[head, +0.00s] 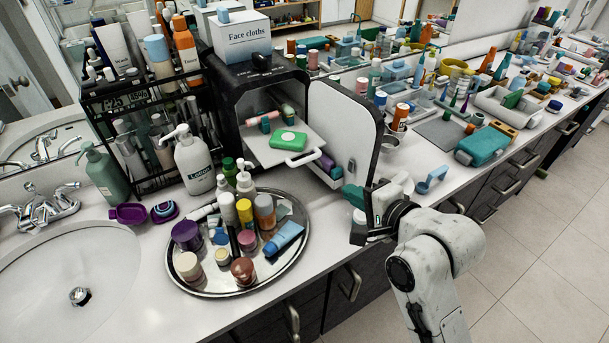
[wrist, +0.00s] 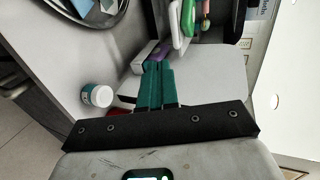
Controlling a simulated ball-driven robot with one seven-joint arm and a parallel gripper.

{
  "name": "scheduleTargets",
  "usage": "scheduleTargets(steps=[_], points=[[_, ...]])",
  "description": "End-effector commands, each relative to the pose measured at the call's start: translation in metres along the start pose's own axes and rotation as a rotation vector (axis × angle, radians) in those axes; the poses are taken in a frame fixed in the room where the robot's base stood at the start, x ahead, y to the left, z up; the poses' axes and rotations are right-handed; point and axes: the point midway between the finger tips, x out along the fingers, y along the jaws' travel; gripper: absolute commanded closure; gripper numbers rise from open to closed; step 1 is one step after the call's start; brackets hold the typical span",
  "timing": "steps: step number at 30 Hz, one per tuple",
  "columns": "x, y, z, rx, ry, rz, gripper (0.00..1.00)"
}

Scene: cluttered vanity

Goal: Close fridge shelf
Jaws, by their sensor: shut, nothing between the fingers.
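The small black fridge (head: 233,108) stands open on the counter, its white-lined door (head: 346,130) swung out to the right. Its white shelf (head: 263,152) is pulled out, with a handle (head: 303,158) at the front. A green soap-like item (head: 288,141) lies on the shelf and also shows at the top of the wrist view (wrist: 188,16). My gripper (head: 351,192) is shut and empty, low by the door's lower edge, to the right of and below the shelf. Its teal fingers (wrist: 156,82) point toward the fridge opening in the wrist view.
A round metal tray (head: 180,275) of bottles and jars sits in front of the fridge. A white jar (wrist: 97,95) stands beside my fingers. Purple items (head: 324,162) lie below the shelf. Right of the door, the counter is cluttered.

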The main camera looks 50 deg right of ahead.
Motion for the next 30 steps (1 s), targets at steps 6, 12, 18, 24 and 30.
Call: scheduleTargets(steps=[6,12,18,24,30], points=[[0.015,0.004,0.0,0.0,0.0,-0.003,1.0],[0.035,0.001,0.0,-0.001,-0.001,0.002,1.0],[0.074,0.0,0.0,-0.002,-0.001,0.004,1.0],[0.108,-0.008,0.001,-0.002,-0.001,0.001,1.0],[0.127,-0.018,0.0,-0.002,0.0,0.003,1.0]])
